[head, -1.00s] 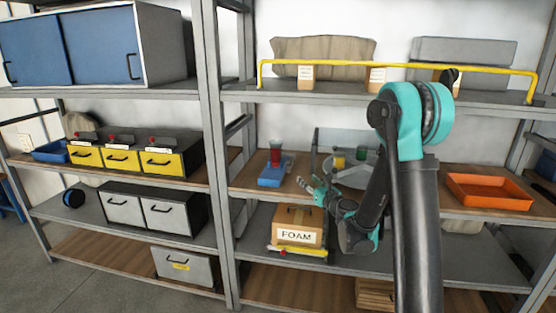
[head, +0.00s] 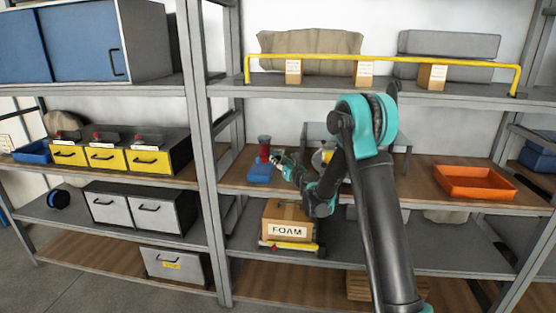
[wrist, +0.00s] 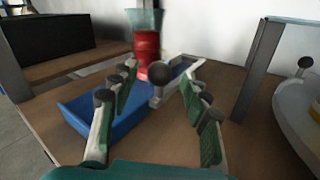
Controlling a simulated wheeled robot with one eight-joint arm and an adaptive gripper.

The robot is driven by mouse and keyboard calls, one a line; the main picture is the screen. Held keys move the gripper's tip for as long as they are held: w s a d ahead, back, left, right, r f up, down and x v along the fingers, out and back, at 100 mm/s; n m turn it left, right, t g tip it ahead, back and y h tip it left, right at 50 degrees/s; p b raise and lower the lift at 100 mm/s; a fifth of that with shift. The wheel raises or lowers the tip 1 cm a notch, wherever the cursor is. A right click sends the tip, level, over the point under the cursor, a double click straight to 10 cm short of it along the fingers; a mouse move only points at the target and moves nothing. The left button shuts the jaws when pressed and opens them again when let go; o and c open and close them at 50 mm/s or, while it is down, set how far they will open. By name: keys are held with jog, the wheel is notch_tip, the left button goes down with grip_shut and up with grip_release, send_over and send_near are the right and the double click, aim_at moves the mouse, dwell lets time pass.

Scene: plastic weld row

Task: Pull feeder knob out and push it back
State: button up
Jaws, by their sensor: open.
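The feeder is a red cylinder with a clear hopper above it (wrist: 147,45). It stands at a blue tray (wrist: 75,118) on the middle shelf; in the head view its red part (head: 264,148) and blue tray (head: 258,173) show left of my gripper (head: 278,160). A dark ball knob (wrist: 159,73) on a short pale stem sticks out from the feeder towards the wrist camera. My gripper (wrist: 161,68) is open and empty, with one finger to each side of the knob in the picture. I cannot tell whether the fingertips reach past the knob.
A grey post (wrist: 258,68) and a pale round dish (wrist: 300,125) with another dark knob (wrist: 305,63) stand to the right. A FOAM box (head: 288,225) is on the shelf below. An orange tray (head: 475,184) lies far right. The shelf upright (head: 207,150) is left of the feeder.

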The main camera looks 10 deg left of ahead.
jog(key=shift+x, duration=1.35)
jog(key=shift+c, duration=0.2)
grip_shut()
jog(key=shift+s, duration=0.1)
